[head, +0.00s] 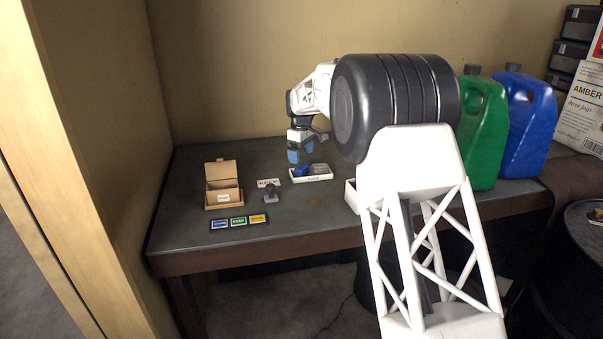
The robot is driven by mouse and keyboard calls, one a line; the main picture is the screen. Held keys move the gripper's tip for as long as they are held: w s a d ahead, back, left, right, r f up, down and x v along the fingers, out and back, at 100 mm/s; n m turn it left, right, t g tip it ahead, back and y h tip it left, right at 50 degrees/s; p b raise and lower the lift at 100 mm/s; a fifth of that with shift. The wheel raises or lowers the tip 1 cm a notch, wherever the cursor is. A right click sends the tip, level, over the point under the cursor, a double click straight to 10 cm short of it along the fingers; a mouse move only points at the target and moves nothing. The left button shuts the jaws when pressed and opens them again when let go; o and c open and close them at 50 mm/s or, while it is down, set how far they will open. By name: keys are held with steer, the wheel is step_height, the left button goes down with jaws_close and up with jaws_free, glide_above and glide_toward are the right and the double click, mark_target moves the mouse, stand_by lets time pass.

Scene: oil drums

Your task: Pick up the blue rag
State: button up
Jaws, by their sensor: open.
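A small blue bundle, which looks like the blue rag (301,170), lies in the left part of a shallow white tray (318,179) on the table. A greyish item (318,169) lies beside it in the same tray. My gripper (300,153) points down just above and slightly behind or left of the blue rag in the picture. Its blue-tipped fingers are apart, with nothing seen between them. I cannot tell the exact height of the fingertips above the rag.
On the dark table (185,220) stand an open cardboard box (223,196), a small dark stamp-like object (270,195) and a strip of coloured labels (238,222). A green jug (485,130) and a blue jug (530,125) stand at right. Another white container (351,197) is partly hidden by my arm.

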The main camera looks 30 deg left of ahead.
mark_target(300, 166)
steer(key=shift+a+f, duration=0.15)
steer(key=shift+f, duration=2.45)
steer(key=c, duration=1.1)
steer(key=shift+o, duration=0.2)
steer(key=shift+r, duration=0.2)
steer(key=shift+r, duration=1.6)
steer(key=s+d+r, duration=0.1)
steer(key=s+d, duration=0.9)
steer(key=s, duration=0.2)
steer(key=shift+d+r, duration=0.25)
steer(key=shift+d, duration=0.1)
